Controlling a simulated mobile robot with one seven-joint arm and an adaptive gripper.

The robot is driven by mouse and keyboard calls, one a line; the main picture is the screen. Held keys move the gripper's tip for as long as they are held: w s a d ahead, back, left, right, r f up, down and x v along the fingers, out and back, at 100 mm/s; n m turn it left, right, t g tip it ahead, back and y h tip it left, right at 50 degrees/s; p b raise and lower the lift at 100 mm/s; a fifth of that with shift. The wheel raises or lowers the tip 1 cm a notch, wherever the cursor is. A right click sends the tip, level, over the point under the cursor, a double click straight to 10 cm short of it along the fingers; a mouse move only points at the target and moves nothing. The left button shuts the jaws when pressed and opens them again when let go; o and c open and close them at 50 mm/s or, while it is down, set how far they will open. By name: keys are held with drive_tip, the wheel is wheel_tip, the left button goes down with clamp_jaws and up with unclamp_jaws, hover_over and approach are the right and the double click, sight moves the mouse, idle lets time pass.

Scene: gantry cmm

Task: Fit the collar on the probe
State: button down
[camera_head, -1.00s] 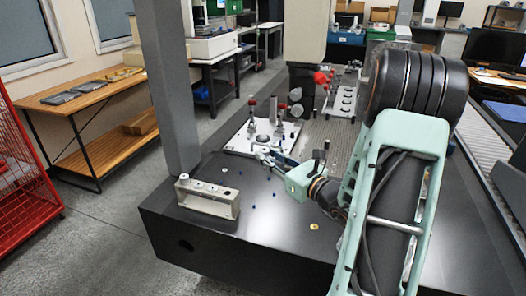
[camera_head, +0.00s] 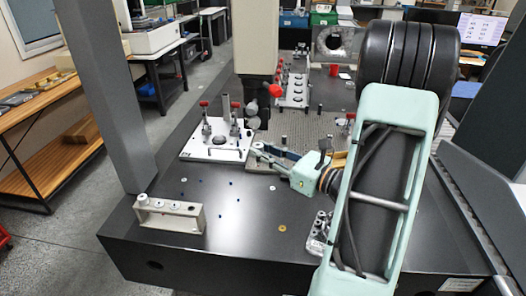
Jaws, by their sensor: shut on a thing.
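My gripper (camera_head: 256,153) reaches left from my pale green wrist, low over the table, just right of a white fixture plate. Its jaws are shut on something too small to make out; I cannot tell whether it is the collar. The gantry's dark probe head (camera_head: 256,104) hangs below a pale vertical column (camera_head: 255,40), above and behind my gripper and apart from it. The probe's tip cannot be made out clearly. A small pale rack (camera_head: 171,213) with round pieces on top stands at the table's front left.
The white fixture plate (camera_head: 188,153) carries red-topped clamps. A grey gantry post (camera_head: 105,100) rises at the left. Small blue bits and a brass-coloured disc (camera_head: 282,228) lie on the dark table (camera_head: 225,260). The table's front middle is mostly clear.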

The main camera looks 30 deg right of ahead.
drive_tip(key=shift+r+p, duration=1.3)
drive_tip(key=shift+r, duration=0.5)
drive_tip(key=shift+r, duration=0.25)
drive_tip(key=c, duration=1.6)
unclamp_jaws()
drive_tip(key=v, duration=1.2)
